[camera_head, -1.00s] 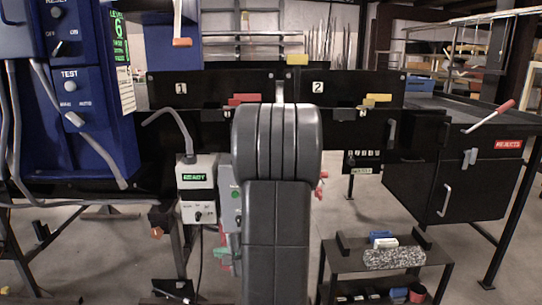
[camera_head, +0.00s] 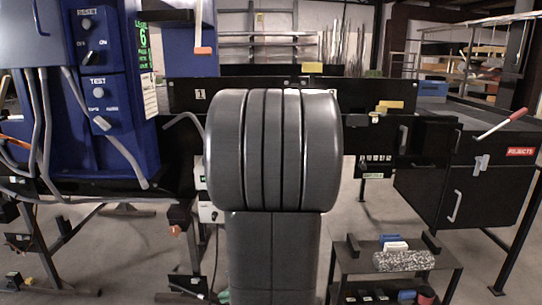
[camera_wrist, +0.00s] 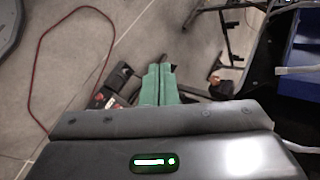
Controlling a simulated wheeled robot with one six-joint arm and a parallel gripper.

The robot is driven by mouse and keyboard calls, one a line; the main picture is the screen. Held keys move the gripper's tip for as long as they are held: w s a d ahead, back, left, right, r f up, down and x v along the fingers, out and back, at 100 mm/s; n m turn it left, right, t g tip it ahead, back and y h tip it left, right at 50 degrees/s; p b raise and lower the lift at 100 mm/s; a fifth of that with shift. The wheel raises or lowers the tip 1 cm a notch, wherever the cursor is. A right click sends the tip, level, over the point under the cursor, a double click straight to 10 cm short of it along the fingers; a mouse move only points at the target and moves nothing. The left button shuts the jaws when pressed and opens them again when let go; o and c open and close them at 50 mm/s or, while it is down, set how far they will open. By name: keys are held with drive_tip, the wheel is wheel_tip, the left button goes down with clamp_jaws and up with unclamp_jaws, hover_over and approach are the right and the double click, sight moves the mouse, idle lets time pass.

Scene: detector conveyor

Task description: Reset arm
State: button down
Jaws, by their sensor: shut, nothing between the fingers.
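My gripper (camera_wrist: 159,84) shows in the wrist view with its two green fingers together and nothing between them. It points down over the grey floor, apart from anything I can see. In the head view my dark grey arm stands folded up in the middle of the picture.
The blue control cabinet (camera_head: 105,110) is at left. The black rejects box (camera_head: 440,185) with a red-tipped lever (camera_head: 503,124) is at right. A low black side table (camera_head: 395,268) holds a speckled block (camera_head: 403,261). A red cable (camera_wrist: 37,75) loops on open floor.

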drive_tip(key=s+d+n+g+h+p, duration=0.1)
drive_tip(key=s+d+n+g+h, duration=0.1)
drive_tip(key=s+d, duration=0.2)
drive_tip(key=s+r, duration=0.1)
drive_tip(key=s, duration=0.2)
drive_tip(key=shift+s+p, duration=0.25)
drive_tip(key=shift+p, duration=0.1)
